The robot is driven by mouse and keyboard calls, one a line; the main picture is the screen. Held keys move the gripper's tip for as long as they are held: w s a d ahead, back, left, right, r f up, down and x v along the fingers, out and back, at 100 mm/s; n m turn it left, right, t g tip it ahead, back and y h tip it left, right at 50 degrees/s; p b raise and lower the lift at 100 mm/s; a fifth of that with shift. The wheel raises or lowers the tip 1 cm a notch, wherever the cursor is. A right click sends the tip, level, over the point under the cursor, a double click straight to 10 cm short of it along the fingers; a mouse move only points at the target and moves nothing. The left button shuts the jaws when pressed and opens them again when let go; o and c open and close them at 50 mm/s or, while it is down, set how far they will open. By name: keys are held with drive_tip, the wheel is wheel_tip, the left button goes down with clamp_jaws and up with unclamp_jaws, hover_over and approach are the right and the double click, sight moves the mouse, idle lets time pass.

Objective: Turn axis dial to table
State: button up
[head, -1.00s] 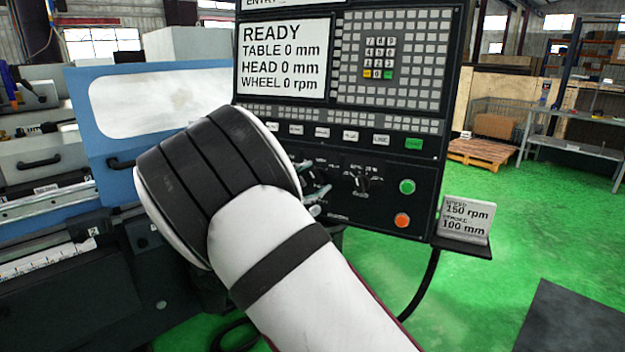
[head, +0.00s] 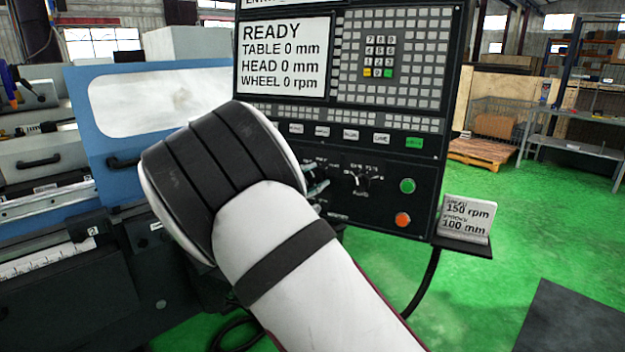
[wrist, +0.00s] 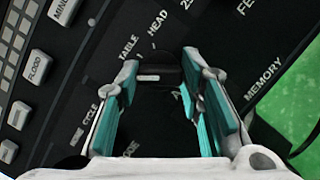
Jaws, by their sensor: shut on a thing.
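The axis dial (wrist: 166,68) is a black knob on the dark control panel, with the white words TABLE (wrist: 128,47) and HEAD (wrist: 157,22) printed beside it in the wrist view. My gripper (wrist: 165,88) has teal finger pads and is shut on the dial, one finger on each side. A short pale bar shows at the dial's near side between the fingers; I cannot tell exactly which label the dial points to. In the head view my white and black arm hides most of the gripper (head: 316,188) and the dial.
Another black knob (head: 361,180) sits close to the right of my gripper. Green (head: 407,186) and orange (head: 403,220) buttons lie farther right. The screen (head: 285,57) reads READY, TABLE 0 mm, HEAD 0 mm, WHEEL 0 rpm. A sign (head: 466,218) reads 150 rpm and 100 mm.

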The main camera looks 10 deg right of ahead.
drive_tip(key=m+g+b, duration=0.1)
drive_tip(key=m, duration=0.3)
drive_tip(key=shift+m+g+y+b, duration=0.35)
drive_tip(key=shift+m+b, duration=0.4)
drive_tip(key=shift+m, duration=0.75)
drive_tip(key=o, duration=1.2)
drive_tip(key=shift+c, duration=0.2)
drive_tip(key=shift+a+r, duration=0.1)
drive_tip(key=v, duration=1.1)
drive_tip(key=shift+s+a, duration=0.3)
